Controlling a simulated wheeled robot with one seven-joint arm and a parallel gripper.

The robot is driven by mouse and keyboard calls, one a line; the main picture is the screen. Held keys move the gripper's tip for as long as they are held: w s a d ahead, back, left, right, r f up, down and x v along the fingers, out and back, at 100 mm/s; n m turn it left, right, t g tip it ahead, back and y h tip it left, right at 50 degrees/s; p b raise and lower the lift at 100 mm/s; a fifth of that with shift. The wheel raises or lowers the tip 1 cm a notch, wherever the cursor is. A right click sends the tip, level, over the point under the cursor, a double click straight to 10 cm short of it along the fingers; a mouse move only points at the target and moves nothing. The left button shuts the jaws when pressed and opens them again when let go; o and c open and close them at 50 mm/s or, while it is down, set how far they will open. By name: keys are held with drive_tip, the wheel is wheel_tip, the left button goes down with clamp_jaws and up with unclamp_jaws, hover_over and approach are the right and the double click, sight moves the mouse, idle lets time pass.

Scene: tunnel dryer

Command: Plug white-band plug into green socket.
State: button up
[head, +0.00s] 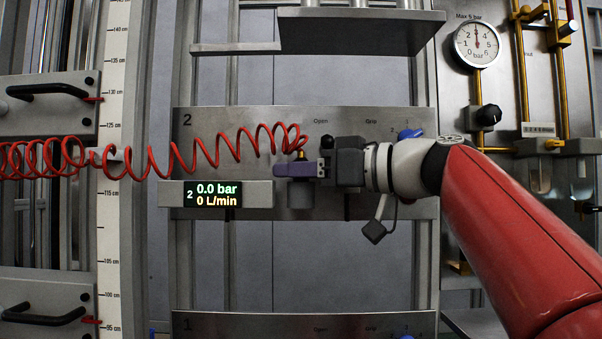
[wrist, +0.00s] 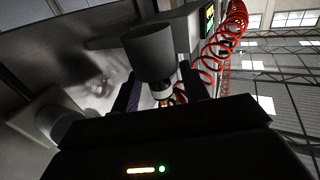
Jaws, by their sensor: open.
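My gripper (head: 297,171) is at panel 2, reaching in from the right. In the wrist view its two dark purple fingers (wrist: 161,92) stand open on either side of the white-band plug (wrist: 160,86). The plug's pale ring shows against the end of a grey cylinder (wrist: 148,52); I cannot tell how deep it sits there. The same grey cylinder (head: 301,195) shows just below the fingers in the head view. A brass-coloured hose end (head: 301,153) shows above the fingers. No green marking is visible, so I cannot identify the green socket.
A red coiled hose (head: 215,152) runs left from the gripper across panel 2 (head: 250,118). A display (head: 212,194) reads 0.0 bar and 0 L/min. A grey shelf (head: 362,30) juts out above. A pressure gauge (head: 476,45) is at upper right; a blue knob (head: 410,133) is behind my wrist.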

clamp_jaws()
drive_tip(key=shift+r, duration=0.1)
idle(0.4)
